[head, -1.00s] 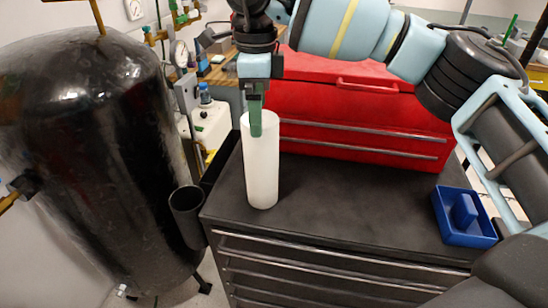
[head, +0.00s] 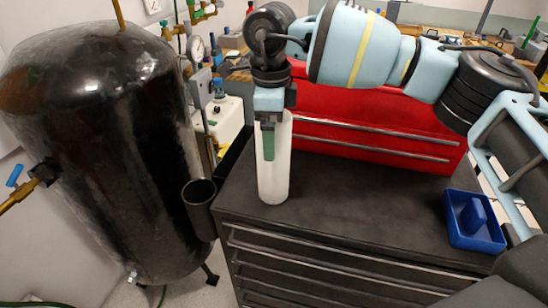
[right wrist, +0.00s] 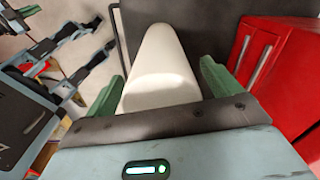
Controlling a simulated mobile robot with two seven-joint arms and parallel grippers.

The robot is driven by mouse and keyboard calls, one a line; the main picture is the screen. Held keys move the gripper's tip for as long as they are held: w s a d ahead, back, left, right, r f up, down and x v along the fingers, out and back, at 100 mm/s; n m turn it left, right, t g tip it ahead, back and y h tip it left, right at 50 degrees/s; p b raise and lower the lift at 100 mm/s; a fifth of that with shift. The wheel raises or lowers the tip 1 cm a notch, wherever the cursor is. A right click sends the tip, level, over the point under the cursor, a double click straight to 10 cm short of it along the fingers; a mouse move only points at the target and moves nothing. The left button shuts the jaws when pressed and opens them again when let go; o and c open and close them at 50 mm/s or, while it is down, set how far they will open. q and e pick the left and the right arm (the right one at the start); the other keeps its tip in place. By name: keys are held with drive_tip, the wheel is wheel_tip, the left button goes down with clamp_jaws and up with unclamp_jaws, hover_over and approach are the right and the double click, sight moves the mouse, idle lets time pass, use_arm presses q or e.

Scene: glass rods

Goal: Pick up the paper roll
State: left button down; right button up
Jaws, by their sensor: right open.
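The white paper roll (head: 273,182) stands upright on the black top of the tool cabinet (head: 350,200), near its left end. My right gripper (head: 269,150) points down at the roll's upper part, with a green finger in front of it. The gripper hides the roll's top in the head view. In the right wrist view the roll (right wrist: 162,65) lies between the two green fingers, which are spread open with a gap on each side.
A red toolbox (head: 375,130) stands at the back of the cabinet top. A blue tray (head: 485,242) sits at the right. A black tank (head: 100,150) stands left of the cabinet, with a dark cup-like holder (head: 199,208) beside the cabinet's edge. The middle of the top is clear.

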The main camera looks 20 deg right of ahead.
drive_tip(key=shift+f, duration=0.95)
drive_tip(key=c, duration=1.5)
drive_tip(key=shift+r, duration=0.15)
